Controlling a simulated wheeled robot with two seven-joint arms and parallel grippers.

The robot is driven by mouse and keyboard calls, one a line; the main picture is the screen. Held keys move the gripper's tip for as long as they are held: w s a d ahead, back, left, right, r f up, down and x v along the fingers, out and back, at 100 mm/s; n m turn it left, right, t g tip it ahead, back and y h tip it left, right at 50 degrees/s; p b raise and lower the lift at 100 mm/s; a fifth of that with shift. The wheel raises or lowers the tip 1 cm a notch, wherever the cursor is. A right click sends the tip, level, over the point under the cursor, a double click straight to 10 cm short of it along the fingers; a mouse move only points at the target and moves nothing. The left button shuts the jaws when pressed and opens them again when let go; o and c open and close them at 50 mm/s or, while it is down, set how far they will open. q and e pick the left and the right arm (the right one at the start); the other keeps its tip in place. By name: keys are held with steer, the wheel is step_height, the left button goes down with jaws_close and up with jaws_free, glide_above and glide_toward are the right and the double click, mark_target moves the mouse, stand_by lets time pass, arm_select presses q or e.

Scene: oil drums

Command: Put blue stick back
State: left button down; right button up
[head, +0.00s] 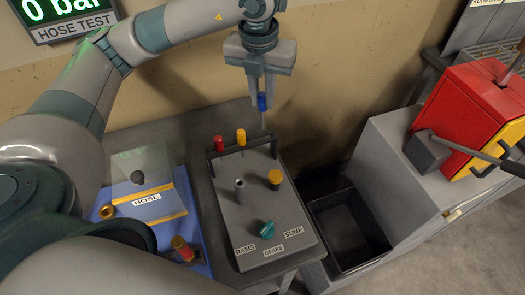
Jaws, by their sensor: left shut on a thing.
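My left gripper (263,104) points down above the back of the grey test panel (282,222). It is shut on the blue stick (262,103), whose blue top sits between the fingertips. A thin shaft shows below it, close to the panel's rear rack (265,141). I cannot tell whether the shaft touches the rack. A red stick (219,143) and a yellow stick (241,137) stand at the left part of the same rack. My right gripper is not in view.
The panel carries a grey upright post (240,191), a yellow knob (275,179) and a teal knob (266,229). A blue mat (190,228) with a HOSE label lies to the left. An open dark bin (347,230) and a red-yellow machine (467,110) stand to the right.

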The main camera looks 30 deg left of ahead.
arm_select(q)
steer(key=shift+f, duration=0.45)
steer(key=p, duration=0.2)
glide_above(263, 129)
step_height(263, 129, down, 5)
steer(key=shift+w+a+r, duration=0.1)
steer(key=shift+a+r, duration=0.05)
steer(key=shift+f, duration=0.35)
steer(key=shift+w, duration=0.1)
steer(key=shift+f+p, duration=0.45)
steer(key=shift+f, duration=0.2)
step_height(263, 129, down, 2)
steer(key=shift+f+p, duration=0.2)
steer(key=shift+p, duration=0.15)
